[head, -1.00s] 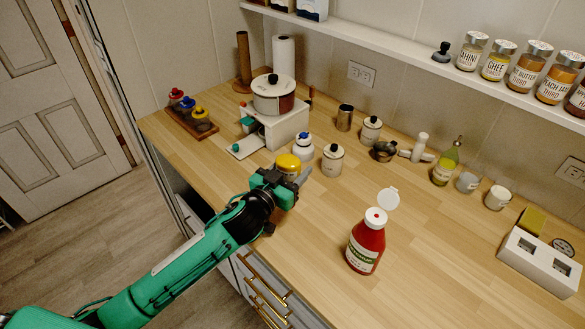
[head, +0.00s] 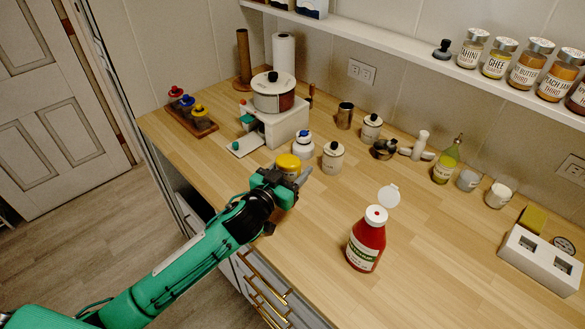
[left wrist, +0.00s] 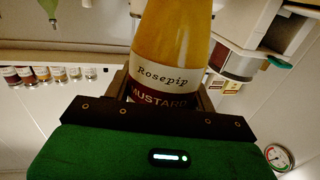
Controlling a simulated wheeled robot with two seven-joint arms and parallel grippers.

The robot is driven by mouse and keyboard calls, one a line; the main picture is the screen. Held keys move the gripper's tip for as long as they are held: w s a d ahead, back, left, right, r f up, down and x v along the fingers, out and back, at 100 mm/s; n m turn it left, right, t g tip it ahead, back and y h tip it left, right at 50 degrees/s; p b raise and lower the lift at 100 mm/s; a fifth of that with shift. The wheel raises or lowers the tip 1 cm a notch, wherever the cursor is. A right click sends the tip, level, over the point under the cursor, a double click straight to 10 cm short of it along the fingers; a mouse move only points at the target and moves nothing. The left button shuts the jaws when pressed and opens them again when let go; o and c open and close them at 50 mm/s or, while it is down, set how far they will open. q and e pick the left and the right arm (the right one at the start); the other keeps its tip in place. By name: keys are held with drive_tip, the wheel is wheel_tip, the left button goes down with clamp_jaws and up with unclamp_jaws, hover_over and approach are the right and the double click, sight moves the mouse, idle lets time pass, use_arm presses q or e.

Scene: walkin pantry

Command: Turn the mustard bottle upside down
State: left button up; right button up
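The mustard bottle (head: 288,162) shows in the head view as a round yellow end facing up, just beyond my left gripper (head: 283,184). In the left wrist view the yellow bottle (left wrist: 172,40) stands between the fingers (left wrist: 165,95), its "Rosepip MUSTARD" label reading upright. That view shows the room inverted, with the shelf above its jars, and the bottle narrows towards the picture's top, so the bottle is upside down. My left gripper is shut on it. The cap end is hidden, and I cannot tell whether it touches the counter. My right gripper is not in view.
A red ketchup bottle (head: 366,245) with its lid flipped open stands on the wooden counter (head: 420,270) to the right. A white bottle (head: 302,146) and a canister (head: 332,158) stand close behind the mustard. A pot (head: 273,95) sits on a white stand. The front right counter is clear.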

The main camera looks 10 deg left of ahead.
use_arm(q)
drive_tip(key=o, duration=0.4)
drive_tip(key=shift+o, duration=0.2)
drive_tip(key=b+v, duration=0.3)
drive_tip(key=v, duration=1)
drive_tip(key=shift+s, duration=0.4)
drive_tip(key=shift+a, duration=0.1)
